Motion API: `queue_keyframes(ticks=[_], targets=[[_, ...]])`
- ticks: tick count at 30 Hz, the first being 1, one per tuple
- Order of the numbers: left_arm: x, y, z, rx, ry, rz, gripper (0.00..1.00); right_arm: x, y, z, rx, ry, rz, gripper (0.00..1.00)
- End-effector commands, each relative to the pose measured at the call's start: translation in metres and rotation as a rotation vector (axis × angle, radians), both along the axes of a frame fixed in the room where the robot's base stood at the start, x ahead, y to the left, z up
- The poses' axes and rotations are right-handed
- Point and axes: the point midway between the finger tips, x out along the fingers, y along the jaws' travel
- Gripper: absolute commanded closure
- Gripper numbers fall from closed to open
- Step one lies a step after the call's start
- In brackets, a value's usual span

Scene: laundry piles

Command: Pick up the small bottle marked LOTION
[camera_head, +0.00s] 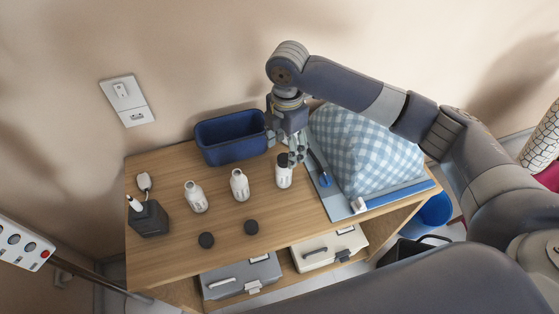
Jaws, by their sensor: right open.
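Three small white bottles stand upright in a slanting row on the wooden table: a left one (195,198), a middle one (239,187) and a right one (284,177). Their labels are too small to read, so I cannot tell which is marked LOTION. The right bottle has a dark top; the other two look uncapped. My right gripper (293,156) points down, open, at the top of the right bottle. I cannot tell whether its fingers are around the bottle or just behind it. My left gripper is not in view.
Two black caps (206,240) (251,227) lie in front of the bottles. A blue bin (231,140) stands behind them. A checked cloth pile (368,148) on a blue board (340,206) is close on the right. A dark box (149,219) is at left.

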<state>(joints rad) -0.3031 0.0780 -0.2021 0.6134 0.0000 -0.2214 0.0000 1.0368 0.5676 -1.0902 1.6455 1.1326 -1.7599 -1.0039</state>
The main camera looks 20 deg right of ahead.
Motion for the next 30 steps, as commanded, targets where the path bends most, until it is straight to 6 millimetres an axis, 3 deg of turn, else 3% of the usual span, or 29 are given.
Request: queue_keyframes(ticks=[3, 6, 8, 15, 18, 24, 30], targets=[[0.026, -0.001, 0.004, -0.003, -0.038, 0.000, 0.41, -0.001, 0.001, -0.009, 0.001, 0.004, 0.000, 0.40], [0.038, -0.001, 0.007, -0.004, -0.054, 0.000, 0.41, -0.002, 0.001, -0.024, 0.000, 0.004, 0.000, 0.40], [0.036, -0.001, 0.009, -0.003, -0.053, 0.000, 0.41, -0.002, 0.001, -0.034, 0.000, 0.004, 0.000, 0.40], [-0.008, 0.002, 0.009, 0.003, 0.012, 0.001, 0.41, -0.001, 0.002, -0.057, 0.002, 0.002, 0.000, 0.40], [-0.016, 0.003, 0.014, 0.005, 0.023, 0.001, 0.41, -0.002, 0.003, -0.066, 0.001, 0.003, 0.001, 0.40], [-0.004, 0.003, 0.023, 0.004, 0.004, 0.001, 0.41, -0.003, 0.005, -0.097, 0.000, 0.003, -0.001, 0.40], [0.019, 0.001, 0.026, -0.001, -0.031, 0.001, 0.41, -0.003, 0.005, -0.108, 0.000, -0.001, 0.000, 0.40]])
